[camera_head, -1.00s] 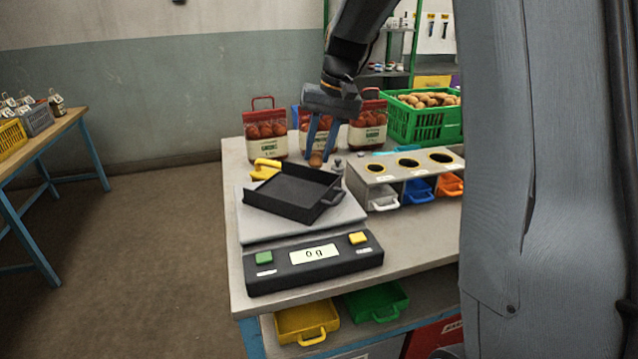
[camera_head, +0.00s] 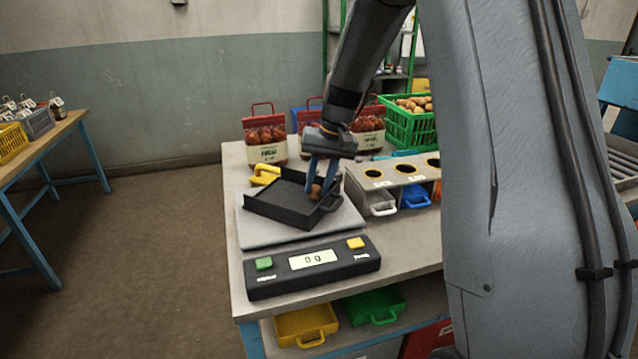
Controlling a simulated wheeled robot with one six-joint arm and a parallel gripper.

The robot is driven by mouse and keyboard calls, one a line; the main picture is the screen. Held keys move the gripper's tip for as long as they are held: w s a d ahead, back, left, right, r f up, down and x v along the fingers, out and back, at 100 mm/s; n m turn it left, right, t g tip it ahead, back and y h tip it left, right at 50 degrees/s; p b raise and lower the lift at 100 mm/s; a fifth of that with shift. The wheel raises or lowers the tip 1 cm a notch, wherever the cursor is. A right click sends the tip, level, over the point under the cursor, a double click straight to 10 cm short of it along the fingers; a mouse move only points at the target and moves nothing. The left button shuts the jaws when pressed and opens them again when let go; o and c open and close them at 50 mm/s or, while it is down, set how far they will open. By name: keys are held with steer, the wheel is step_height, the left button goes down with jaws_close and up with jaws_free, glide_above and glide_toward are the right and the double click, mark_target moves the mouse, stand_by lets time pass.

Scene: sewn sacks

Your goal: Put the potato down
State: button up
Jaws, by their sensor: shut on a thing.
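My gripper (camera_head: 318,188) is shut on a small brown potato (camera_head: 316,191). It holds the potato at the right part of the black tray (camera_head: 275,213), near the tray's handle. I cannot tell whether the potato touches the tray. The tray sits on the pale plate of the scale (camera_head: 254,234). The scale's display (camera_head: 313,259) reads 0 g.
Sacks of red produce (camera_head: 266,140) stand behind the tray. A green crate of potatoes (camera_head: 408,127) is at the back right. A holed rack (camera_head: 390,173) with coloured scoops is right of the scale. A yellow handled object (camera_head: 264,172) lies behind the tray.

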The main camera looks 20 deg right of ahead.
steer(key=o, duration=1)
steer(key=b+v, duration=0.3)
steer(key=v, duration=0.9)
steer(key=shift+r, duration=0.2)
